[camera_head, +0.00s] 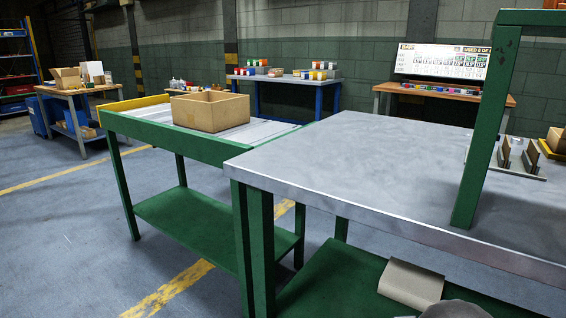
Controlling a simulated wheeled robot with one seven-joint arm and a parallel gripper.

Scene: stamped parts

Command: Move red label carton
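An open brown carton (220,115) sits upright on the green-framed table with a grey top (160,124), left of centre. I see no red label on the sides of it that face me, so I cannot tell whether it is the red label carton. Its inside is mostly hidden by its walls. My gripper is not in view. A rounded grey shape at the bottom right edge is cut off, and I cannot tell what it is.
A large metal-topped bench (350,165) with a green post (485,140) fills the right foreground. A metal fixture with brown plates (508,155) stands at its right. A beige sheet-like piece (411,284) lies below. Clear floor (65,230) is at left.

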